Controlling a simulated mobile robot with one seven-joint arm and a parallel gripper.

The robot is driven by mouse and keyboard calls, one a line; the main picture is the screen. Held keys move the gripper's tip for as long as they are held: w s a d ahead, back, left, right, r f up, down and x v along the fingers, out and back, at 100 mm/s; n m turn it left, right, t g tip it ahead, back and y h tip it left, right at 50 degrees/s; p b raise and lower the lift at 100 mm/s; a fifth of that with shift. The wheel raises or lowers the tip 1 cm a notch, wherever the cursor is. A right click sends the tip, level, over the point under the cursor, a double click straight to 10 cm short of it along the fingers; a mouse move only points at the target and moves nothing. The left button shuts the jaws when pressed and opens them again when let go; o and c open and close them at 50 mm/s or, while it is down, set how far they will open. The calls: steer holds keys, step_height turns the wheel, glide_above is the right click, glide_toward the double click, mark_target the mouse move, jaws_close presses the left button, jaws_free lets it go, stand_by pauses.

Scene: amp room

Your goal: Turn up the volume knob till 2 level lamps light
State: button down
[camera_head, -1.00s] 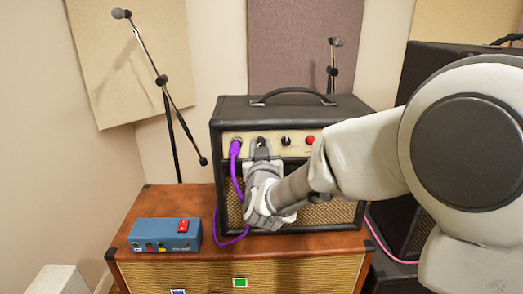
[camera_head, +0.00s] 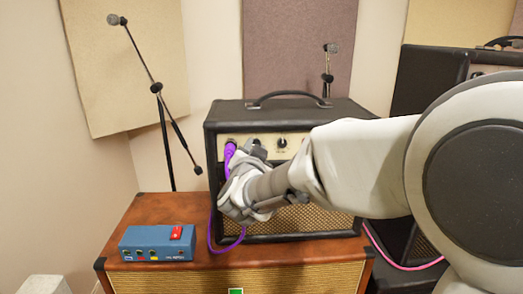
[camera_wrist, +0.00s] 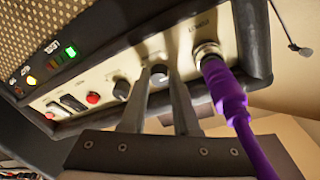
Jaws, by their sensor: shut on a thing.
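My gripper (camera_wrist: 160,76) is shut on a dark knob with a pale face (camera_wrist: 159,71), beside the purple plug on the amp panel. The knob's label is not readable. In the head view my gripper (camera_head: 252,152) is at the left of the amp's panel and hides most of that knob. A second dark knob (camera_wrist: 121,89) stands free beside the fingers; it shows in the head view too (camera_head: 281,142). At the left of the wrist view, a green lamp (camera_wrist: 71,50) glows brightly. A yellow lamp (camera_wrist: 31,80) also glows; the lamps around them look dimmer.
The purple cable (camera_wrist: 228,98) is plugged in close to my right finger and hangs down the amp's front (camera_head: 212,225). The amp (camera_head: 350,107) stands on a brown cabinet (camera_head: 140,215), with a blue box (camera_head: 150,243) at left. A red button (camera_wrist: 93,98) sits farther along the panel.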

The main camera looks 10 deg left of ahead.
stand_by(0.4)
steer(key=c, duration=0.7)
jaws_free()
steer(key=shift+o, duration=0.2)
steer(key=shift+s, duration=0.15)
